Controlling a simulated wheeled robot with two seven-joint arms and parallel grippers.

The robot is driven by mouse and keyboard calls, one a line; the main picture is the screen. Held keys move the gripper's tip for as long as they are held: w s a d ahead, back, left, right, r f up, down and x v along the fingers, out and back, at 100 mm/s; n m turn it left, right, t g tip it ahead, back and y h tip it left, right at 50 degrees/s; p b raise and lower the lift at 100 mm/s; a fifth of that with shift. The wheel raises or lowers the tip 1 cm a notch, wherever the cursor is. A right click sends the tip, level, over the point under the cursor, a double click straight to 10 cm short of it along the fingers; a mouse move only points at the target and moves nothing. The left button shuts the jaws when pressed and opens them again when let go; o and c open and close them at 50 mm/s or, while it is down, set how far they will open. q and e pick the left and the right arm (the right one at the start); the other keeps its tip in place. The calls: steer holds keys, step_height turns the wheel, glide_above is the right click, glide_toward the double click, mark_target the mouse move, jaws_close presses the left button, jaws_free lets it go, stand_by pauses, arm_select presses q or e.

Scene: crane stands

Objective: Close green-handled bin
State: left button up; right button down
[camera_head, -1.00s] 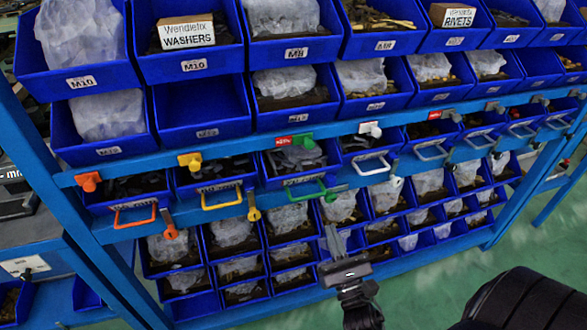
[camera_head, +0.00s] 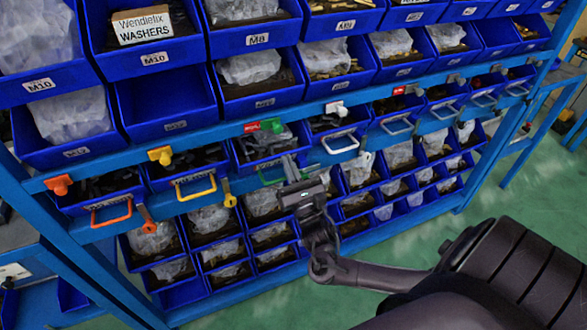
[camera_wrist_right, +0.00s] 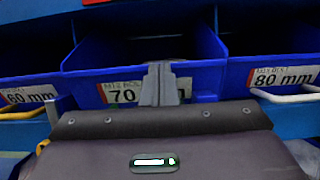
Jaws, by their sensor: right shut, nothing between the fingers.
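The green-handled bin (camera_head: 241,153) is a blue drawer in the handled row. Dark contents show through its open top. Its green handle (camera_head: 268,179) is partly hidden by my right gripper. In the right wrist view the bin (camera_wrist_right: 207,75) has a label reading 70 mm, and its side walls and dark inside show. My right gripper (camera_head: 290,166) is shut and empty. In the wrist view its fingertips (camera_wrist_right: 159,80) are in front of the bin's front wall, overlapping the label; whether they touch it I cannot tell. My left gripper is not in view.
An orange-handled bin (camera_head: 111,212) and a yellow-handled bin (camera_head: 194,188) stand to the left, a white-handled bin (camera_head: 340,143) to the right. Several open bins fill the rows above and below. The green floor (camera_head: 420,240) at right is clear.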

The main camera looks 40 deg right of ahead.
steer(key=shift+w, duration=0.1)
steer(key=w, duration=0.1)
steer(key=w+d+b, duration=0.1)
steer(key=w, duration=0.1)
steer(key=shift+w, duration=0.25)
steer(key=shift+w+r, duration=0.1)
steer(key=shift+r, duration=0.15)
steer(key=shift+d, duration=0.1)
